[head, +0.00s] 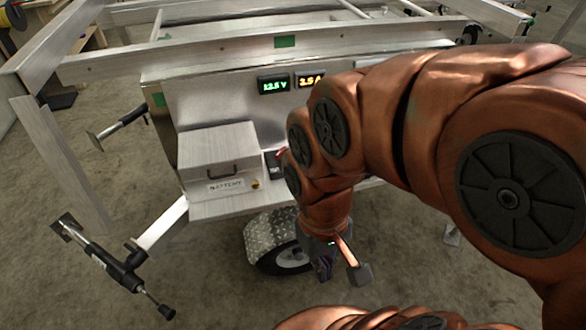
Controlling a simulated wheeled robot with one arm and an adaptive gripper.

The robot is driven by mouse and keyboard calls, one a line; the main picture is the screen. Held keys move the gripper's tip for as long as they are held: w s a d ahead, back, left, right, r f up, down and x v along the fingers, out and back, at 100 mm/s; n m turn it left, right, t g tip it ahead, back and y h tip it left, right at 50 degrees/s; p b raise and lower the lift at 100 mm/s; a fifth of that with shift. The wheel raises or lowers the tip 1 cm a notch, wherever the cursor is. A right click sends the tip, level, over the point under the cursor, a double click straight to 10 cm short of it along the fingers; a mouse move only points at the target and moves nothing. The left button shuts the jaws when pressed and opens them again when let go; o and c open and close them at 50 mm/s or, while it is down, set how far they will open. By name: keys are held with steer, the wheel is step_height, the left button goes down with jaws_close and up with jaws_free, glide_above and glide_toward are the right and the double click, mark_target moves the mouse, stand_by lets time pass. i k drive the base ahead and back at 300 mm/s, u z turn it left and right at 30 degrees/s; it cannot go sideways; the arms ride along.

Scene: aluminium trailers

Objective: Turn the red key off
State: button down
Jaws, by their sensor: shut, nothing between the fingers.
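The red key (281,153) sits on a small dark switch panel (273,168) on the trailer, just right of the battery box. Only a small red part shows, with my arm close at its right, so its exact angle is hard to tell. My gripper (324,268) hangs low, below and right of the key, in front of the trailer wheel and apart from the key. Its fingers are shut and empty. A green display (273,85) reads about 12.5 V. A yellow display (311,81) beside it reads about 2.5 A, partly hidden by my arm.
A metal battery box (217,150) with a handle stands left of the key. A wheel (283,255) with a tread-plate fender is below. A jack (115,265) sticks out at the lower left. The aluminium frame (250,55) spans above. Bare floor lies in front.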

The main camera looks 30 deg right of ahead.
mark_target(278, 156)
steer(key=z, duration=0.6)
steer(key=i, duration=0.35)
steer(key=u, duration=2.4)
steer(key=k, duration=0.35)
steer(key=z, duration=0.95)
steer(key=i, duration=0.5)
